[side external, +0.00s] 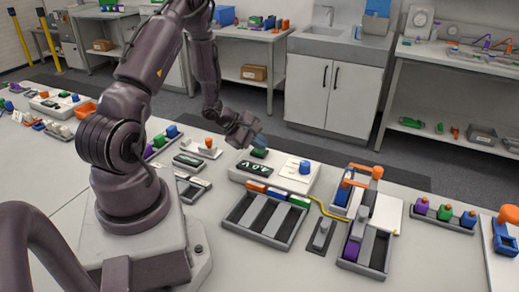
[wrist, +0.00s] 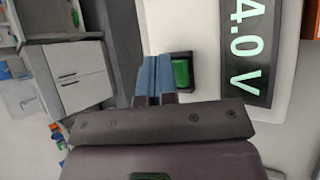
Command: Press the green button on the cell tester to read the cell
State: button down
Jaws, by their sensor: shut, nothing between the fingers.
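The cell tester (side external: 285,180) is a white box on the bench with a dark display (side external: 252,168). In the wrist view the display (wrist: 248,50) shows "4.0 V" in pale green digits, turned sideways. The green button (side external: 259,153) is at the tester's back left in the side view. In the wrist view the green button (wrist: 181,73) sits in a dark frame, just right of my fingertips. My gripper (side external: 260,140) is shut and empty, its blue fingers just over the button. It also shows in the wrist view (wrist: 155,65). Contact with the button cannot be told.
A blue knob (side external: 305,167) stands on the tester's right. A sectioned tray (side external: 262,222) lies in front, with orange, blue and green pieces along its back. A yellow cable (side external: 330,214) runs right to an orange-armed fixture (side external: 365,172). Small devices (side external: 187,161) stand to the left.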

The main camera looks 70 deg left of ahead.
aim_at(259, 151)
jog(key=shift+r, duration=0.8)
jog(key=shift+r, duration=2.5)
